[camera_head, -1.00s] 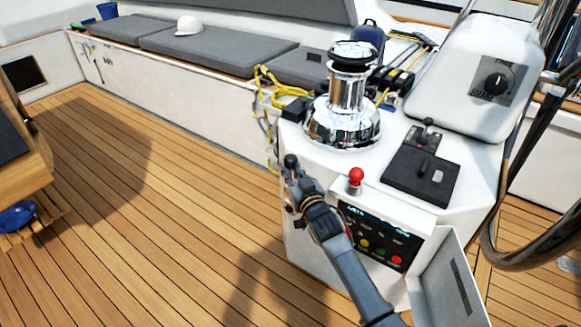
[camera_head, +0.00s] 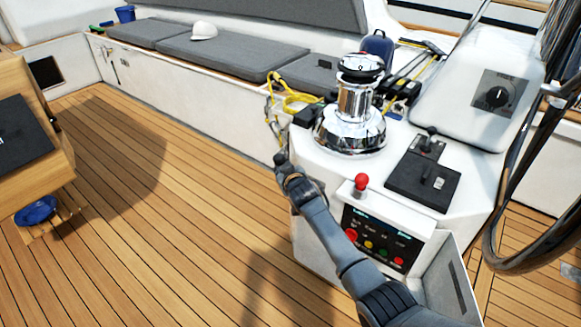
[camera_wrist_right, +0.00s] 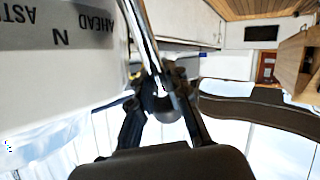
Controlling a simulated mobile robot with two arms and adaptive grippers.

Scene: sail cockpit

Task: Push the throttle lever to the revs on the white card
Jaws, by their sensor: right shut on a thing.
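The throttle lever shows its black knob (camera_head: 280,158) beside the left side of the white console (camera_head: 312,245). My right gripper (camera_head: 287,177) is shut on the lever just below the knob. In the right wrist view, the lever's chrome shaft (camera_wrist_right: 148,35) runs down between my gripper's fingers (camera_wrist_right: 165,102). Upside-down lettering, AHEAD, N and part of ASTERN, shows on the white face at upper left there. A dark panel (camera_head: 380,238) with a lit display sits on the console front; its figures are too small to read. I cannot make out a white card. My left gripper is out of view.
A red-knobbed lever (camera_head: 361,182) stands right of my gripper. A chrome winch (camera_head: 352,115) and a black control plate (camera_head: 423,184) are on the console top. An open flap (camera_head: 450,280) hangs at lower right.

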